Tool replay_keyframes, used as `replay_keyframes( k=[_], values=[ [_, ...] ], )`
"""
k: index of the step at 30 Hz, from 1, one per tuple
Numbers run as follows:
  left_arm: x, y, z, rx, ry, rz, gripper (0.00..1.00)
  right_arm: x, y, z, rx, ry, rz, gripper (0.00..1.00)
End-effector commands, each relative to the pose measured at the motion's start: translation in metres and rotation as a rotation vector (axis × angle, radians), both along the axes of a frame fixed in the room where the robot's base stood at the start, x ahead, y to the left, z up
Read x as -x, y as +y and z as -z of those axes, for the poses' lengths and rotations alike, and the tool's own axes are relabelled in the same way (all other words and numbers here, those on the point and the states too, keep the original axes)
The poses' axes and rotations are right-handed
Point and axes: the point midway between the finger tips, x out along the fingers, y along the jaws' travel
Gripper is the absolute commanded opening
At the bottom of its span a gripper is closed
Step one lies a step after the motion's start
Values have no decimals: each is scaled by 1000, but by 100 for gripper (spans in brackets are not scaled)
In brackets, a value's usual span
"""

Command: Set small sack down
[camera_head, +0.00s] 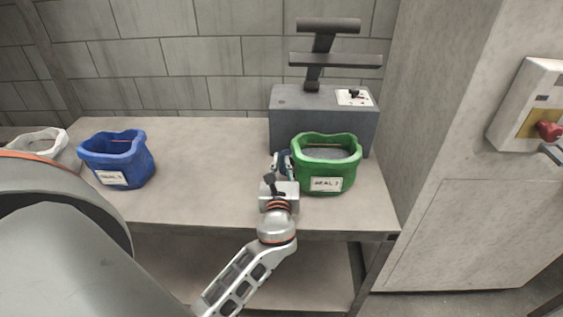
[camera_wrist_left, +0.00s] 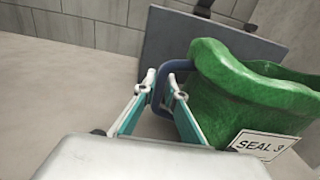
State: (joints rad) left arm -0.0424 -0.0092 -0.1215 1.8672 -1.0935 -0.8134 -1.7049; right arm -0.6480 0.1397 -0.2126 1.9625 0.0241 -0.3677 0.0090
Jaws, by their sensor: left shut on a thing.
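A small green sack (camera_head: 326,180) with a wavy open rim, a white label and grey contents is at the right end of the table, in front of a grey machine. It also shows in the left wrist view (camera_wrist_left: 230,105), tilted in that picture, with its label reading SEAL 3. My left gripper (camera_head: 281,162) is at the sack's left side. In the left wrist view its fingers (camera_wrist_left: 163,97) are shut on a dark blue handle (camera_wrist_left: 164,72) at the sack's side. I cannot tell whether the sack's base touches the table. My right gripper is not in view.
The grey sealing machine (camera_head: 322,115) stands behind the green sack. A blue sack (camera_head: 118,160) and a white sack (camera_head: 40,143) are at the left. The table (camera_head: 205,170) is clear between blue and green. A red knob (camera_head: 548,131) is on the right wall.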

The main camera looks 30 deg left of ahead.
Motion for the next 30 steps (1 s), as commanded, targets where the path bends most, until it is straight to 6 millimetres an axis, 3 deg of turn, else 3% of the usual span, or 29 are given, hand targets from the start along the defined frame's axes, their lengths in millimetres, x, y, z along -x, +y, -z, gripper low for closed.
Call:
replay_keyframes(
  k=[1, 2, 3, 17, 30],
  values=[
    [-1, 0, -1, 1, -6, 1, 0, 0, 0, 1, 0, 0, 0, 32],
    [0, 0, 1, -1, 1, 0, 18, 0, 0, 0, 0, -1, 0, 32],
    [0, 0, 1, -1, 1, 0, 27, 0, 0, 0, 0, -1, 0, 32],
    [5, -3, -1, 1, 1, 1, 27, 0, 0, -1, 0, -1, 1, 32],
    [75, -46, 0, 3, 3, 1, 27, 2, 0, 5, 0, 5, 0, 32]
  ],
)
